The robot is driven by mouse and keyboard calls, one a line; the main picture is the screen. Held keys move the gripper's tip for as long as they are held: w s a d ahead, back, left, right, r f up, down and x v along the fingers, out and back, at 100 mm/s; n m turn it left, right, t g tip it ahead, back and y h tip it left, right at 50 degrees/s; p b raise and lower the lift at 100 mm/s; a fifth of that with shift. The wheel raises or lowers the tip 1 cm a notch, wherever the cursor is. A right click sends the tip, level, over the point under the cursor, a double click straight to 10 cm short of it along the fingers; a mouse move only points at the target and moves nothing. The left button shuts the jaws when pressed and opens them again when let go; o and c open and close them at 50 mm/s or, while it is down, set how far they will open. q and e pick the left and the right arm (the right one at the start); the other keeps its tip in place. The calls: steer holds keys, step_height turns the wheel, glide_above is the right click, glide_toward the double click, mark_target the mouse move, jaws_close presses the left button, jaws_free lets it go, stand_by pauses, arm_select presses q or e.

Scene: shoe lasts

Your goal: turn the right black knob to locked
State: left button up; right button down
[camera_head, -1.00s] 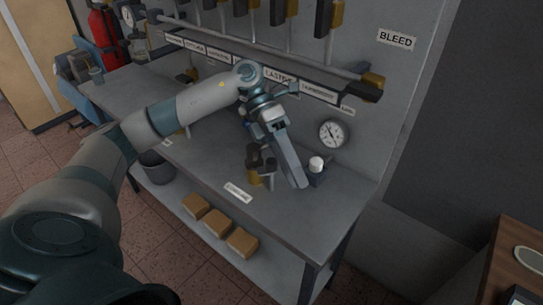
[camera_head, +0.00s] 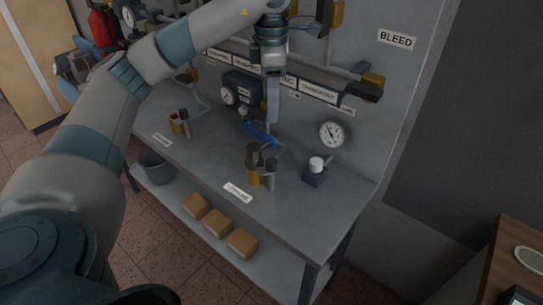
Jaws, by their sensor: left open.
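On the right part of the bench, a black knob (camera_head: 254,150) sits on a brass-coloured post (camera_head: 253,177), with a dark upright piece (camera_head: 271,168) beside it. A similar brass and dark fixture (camera_head: 180,122) stands further left. I cannot read the knob's locked or unlocked position. My left gripper (camera_head: 272,118) is open, pointing down above and behind the right fixture, apart from the knob. Its fingers overlap in this view and I see nothing held in it. My right gripper is not in view.
A white-topped dark box (camera_head: 316,168) and a gauge (camera_head: 332,134) are right of the knob. A blue item (camera_head: 261,134) lies behind it. A labelled rail (camera_head: 310,85) with hanging parts runs above. The bench front (camera_head: 290,215) is mostly clear.

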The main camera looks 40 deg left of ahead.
mark_target(271, 161)
arm_select(q)
steer(key=shift+f, duration=0.1)
step_height(271, 161, down, 16)
steer(key=p, duration=0.5)
steer(key=shift+r, duration=0.2)
steer(key=shift+f+p, duration=0.3)
steer(key=shift+f, duration=0.5)
steer(key=c, duration=1)
